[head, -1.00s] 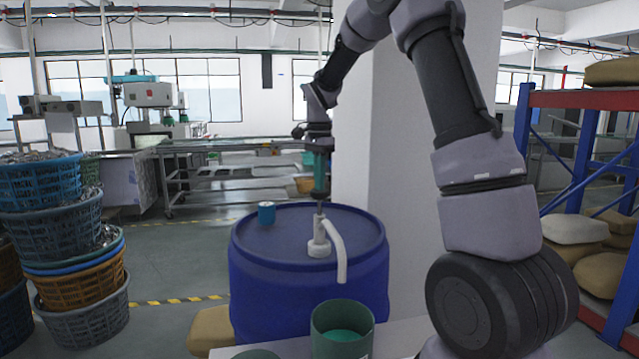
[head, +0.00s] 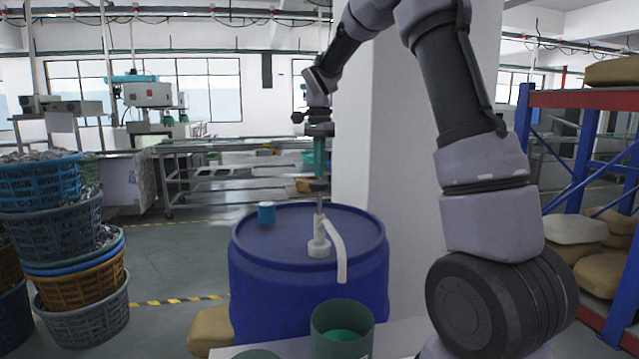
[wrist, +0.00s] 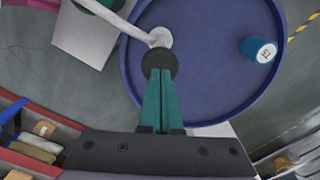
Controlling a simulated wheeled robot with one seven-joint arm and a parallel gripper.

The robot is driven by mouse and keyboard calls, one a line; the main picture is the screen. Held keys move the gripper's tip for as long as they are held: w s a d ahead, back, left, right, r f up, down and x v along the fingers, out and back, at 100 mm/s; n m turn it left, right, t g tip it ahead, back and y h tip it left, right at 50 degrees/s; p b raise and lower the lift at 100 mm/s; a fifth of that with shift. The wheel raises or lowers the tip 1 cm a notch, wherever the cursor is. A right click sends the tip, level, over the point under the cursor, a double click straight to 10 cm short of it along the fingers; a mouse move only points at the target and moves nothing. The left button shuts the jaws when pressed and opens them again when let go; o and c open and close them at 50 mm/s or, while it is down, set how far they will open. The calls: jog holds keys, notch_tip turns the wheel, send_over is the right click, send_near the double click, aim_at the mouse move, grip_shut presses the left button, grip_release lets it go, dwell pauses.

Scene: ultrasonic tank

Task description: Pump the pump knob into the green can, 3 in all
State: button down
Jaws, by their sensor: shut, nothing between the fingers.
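The dark round pump knob (head: 319,186) tops a thin rod on the white pump, which stands on the blue drum (head: 375,285). A long bare length of rod shows under the knob. The pump's white spout (head: 340,255) curves down over the green can (head: 325,347), which has lighter green inside. My gripper (head: 319,177) is shut and empty, pointing down just above the knob; I cannot tell whether it touches. In the wrist view the green fingers (wrist: 160,100) end at the knob (wrist: 158,57), and the green can shows partly at the top edge.
A blue cup-like container (head: 266,213) stands on the drum lid, left of the pump. A white pillar (head: 400,150) rises behind the drum. Stacked baskets (head: 80,270) stand at the left, a rack (head: 575,98) at the right.

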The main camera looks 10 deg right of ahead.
aim_at(319, 182)
jog(key=shift+f, duration=3.3)
jog(key=shift+r, duration=0.1)
jog(key=shift+r, duration=3.2)
jog(key=shift+f, duration=0.15)
jog(key=shift+f, duration=3.15)
jog(key=shift+r, duration=3.3)
